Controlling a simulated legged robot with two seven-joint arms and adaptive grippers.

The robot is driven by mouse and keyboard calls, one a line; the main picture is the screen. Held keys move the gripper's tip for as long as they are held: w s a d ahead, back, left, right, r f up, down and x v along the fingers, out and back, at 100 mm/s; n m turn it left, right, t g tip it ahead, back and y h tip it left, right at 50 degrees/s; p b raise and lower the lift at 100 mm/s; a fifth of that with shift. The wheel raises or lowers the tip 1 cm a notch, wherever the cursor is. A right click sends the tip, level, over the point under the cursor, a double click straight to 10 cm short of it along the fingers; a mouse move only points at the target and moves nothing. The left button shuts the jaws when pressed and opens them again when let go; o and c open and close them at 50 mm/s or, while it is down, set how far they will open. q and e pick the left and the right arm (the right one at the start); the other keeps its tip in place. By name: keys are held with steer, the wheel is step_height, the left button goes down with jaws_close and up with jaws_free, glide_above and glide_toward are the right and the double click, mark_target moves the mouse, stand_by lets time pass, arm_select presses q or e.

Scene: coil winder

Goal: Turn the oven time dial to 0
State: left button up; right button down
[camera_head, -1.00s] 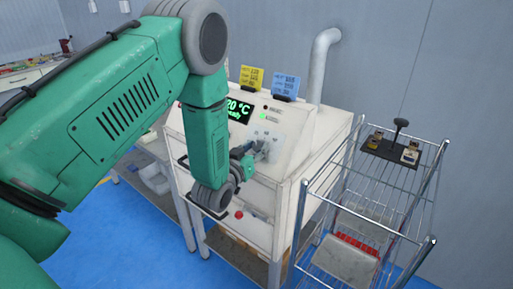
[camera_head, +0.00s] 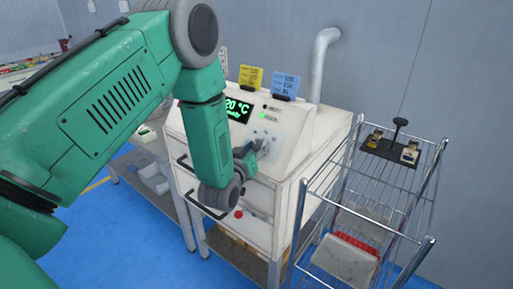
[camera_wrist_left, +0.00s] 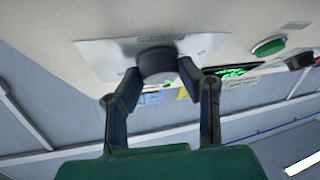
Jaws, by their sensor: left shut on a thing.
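The oven (camera_head: 290,165) is a white cabinet with a sloped control front. Its display (camera_head: 238,110) shows green text reading about 20 °C. My left gripper (camera_head: 263,145) is at the silver dial plate (camera_head: 272,132) below the display. In the left wrist view, the gripper (camera_wrist_left: 160,76) is shut on a dark round dial (camera_wrist_left: 157,62), with one finger on each side. The silver plate (camera_wrist_left: 100,55) lies behind the dial. The dial's markings and pointer cannot be read. My right gripper is not in view.
A wire rack cart (camera_head: 370,200) stands right of the oven, with a dark tray (camera_head: 385,152) on top. Yellow (camera_head: 251,77) and blue (camera_head: 285,84) cards stand on the oven. A red button (camera_head: 239,214) is low on its front. A green button (camera_wrist_left: 268,46) is near the dial.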

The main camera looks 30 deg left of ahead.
arm_select(q)
steer(key=n+y, duration=0.1)
steer(key=n, duration=0.1)
steer(key=n+g+y, duration=0.1)
steer(key=n, duration=0.1)
steer(key=shift+r+g+y, duration=0.1)
steer(key=shift+g+y, duration=0.2)
steer(key=shift+y, duration=0.1)
steer(key=shift+n+g+y, duration=0.45)
steer(key=shift+n+g, duration=0.15)
steer(key=shift+n, duration=0.65)
steer(key=shift+n+g+y, duration=0.45)
steer(key=shift+n+g, duration=0.15)
steer(key=shift+n, duration=0.65)
steer(key=o, duration=1.1)
steer(key=shift+o, duration=0.2)
steer(key=shift+s+d, duration=0.1)
steer(key=v, duration=1.1)
steer(key=shift+s+d+r, duration=0.15)
steer(key=shift+s+d, duration=0.05)
steer(key=shift+s, duration=0.05)
